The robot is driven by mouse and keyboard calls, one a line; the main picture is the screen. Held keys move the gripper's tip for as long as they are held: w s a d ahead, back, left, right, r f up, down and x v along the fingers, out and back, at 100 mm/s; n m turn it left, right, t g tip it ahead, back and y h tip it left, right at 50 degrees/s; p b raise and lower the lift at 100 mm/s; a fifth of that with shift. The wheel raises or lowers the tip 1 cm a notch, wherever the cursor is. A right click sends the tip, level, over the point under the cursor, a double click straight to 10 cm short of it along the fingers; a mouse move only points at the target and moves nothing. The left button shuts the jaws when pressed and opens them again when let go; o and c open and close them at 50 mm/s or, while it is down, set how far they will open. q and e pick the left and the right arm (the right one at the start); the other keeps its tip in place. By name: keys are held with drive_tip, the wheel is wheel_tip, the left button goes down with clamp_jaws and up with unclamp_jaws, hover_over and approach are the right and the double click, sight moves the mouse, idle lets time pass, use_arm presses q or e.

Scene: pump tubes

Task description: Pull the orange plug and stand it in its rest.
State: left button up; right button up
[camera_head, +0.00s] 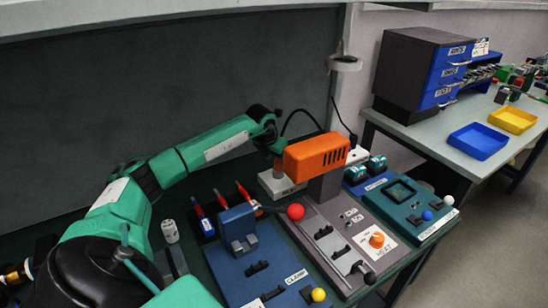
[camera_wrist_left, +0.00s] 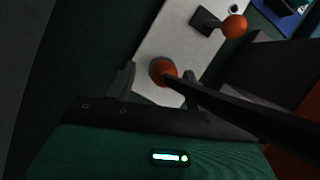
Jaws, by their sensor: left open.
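In the left wrist view an orange round piece (camera_wrist_left: 161,72), seen end-on, shows over a pale grey plate (camera_wrist_left: 150,45), with a thick black strand running from it to the lower right. It looks like the orange plug. My left gripper (camera_wrist_left: 157,84) is open, with dark fingers around this piece; contact is unclear. A second orange ball (camera_wrist_left: 235,26) on a dark block stands farther along the plate.
The grey heat unit (camera_head: 325,205) stands right of the gripper. A blue clamp panel (camera_head: 235,265) with a red ball lever (camera_head: 295,211) lies in front. Red and blue tools (camera_head: 203,218) stand at left. A side table carries blue drawers (camera_head: 446,75) and trays.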

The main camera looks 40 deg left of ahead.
use_arm(q)
drive_tip(key=shift+w+d+f, duration=0.1)
drive_tip(key=shift+d+f, duration=0.1)
drive_tip(key=shift+f, duration=0.1)
drive_tip(key=shift+v, duration=0.9)
drive_tip(key=b+v, duration=0.1)
drive_tip(key=v, duration=1.1)
drive_tip(key=shift+a+r, duration=0.2)
drive_tip(key=shift+r, duration=0.1)
use_arm(e)
drive_tip(key=shift+w+a+r, duration=0.15)
drive_tip(key=shift+w, duration=1.05)
drive_tip(key=shift+w+a+r, duration=0.1)
drive_tip(key=shift+w, duration=1.05)
